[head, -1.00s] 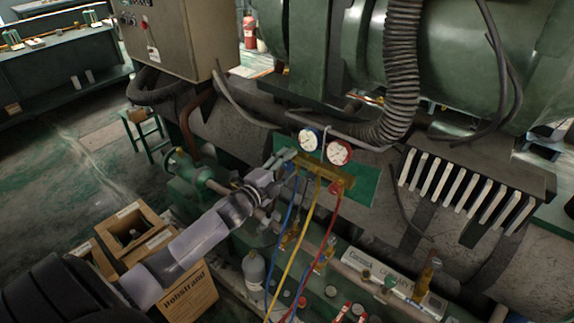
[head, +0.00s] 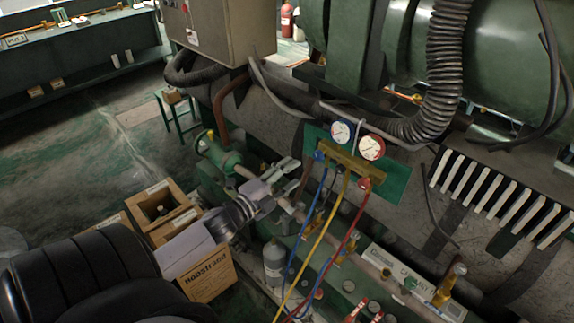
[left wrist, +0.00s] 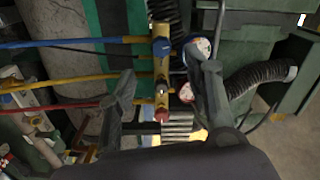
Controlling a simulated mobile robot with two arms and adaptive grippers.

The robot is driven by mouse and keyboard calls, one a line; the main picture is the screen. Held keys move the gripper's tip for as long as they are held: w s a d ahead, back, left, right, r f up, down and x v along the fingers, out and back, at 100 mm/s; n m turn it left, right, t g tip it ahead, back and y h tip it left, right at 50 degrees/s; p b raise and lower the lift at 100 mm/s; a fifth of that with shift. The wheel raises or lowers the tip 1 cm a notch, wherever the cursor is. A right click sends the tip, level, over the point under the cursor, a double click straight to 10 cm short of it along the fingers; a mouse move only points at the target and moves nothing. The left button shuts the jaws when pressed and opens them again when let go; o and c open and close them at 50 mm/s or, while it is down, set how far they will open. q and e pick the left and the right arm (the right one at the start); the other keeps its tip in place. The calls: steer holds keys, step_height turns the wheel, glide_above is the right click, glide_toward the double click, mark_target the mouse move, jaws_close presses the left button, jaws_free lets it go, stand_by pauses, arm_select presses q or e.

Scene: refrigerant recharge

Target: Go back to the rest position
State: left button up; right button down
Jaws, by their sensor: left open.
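My left gripper (head: 283,172) is in the middle of the head view, open and empty. It is left of the brass gauge manifold (head: 348,166) and apart from it. The manifold hangs in front of a green plate (head: 396,186) and carries a blue gauge (head: 342,131) and a red gauge (head: 371,147). Blue, yellow (head: 316,250) and red hoses run down from it. In the left wrist view the manifold (left wrist: 161,88) shows between and beyond the two spread fingers of my left gripper (left wrist: 165,85). My right gripper is not in view.
Cardboard boxes (head: 208,277) stand below my left arm. A grey bottle (head: 273,262) and several small valves sit on the green ledge. A green valve pipe (head: 218,155) is left of my gripper. The thick corrugated hose (head: 445,80) hangs at upper right. Open floor (head: 80,150) lies at left.

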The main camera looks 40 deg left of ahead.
arm_select(q)
steer(key=shift+s, duration=0.4)
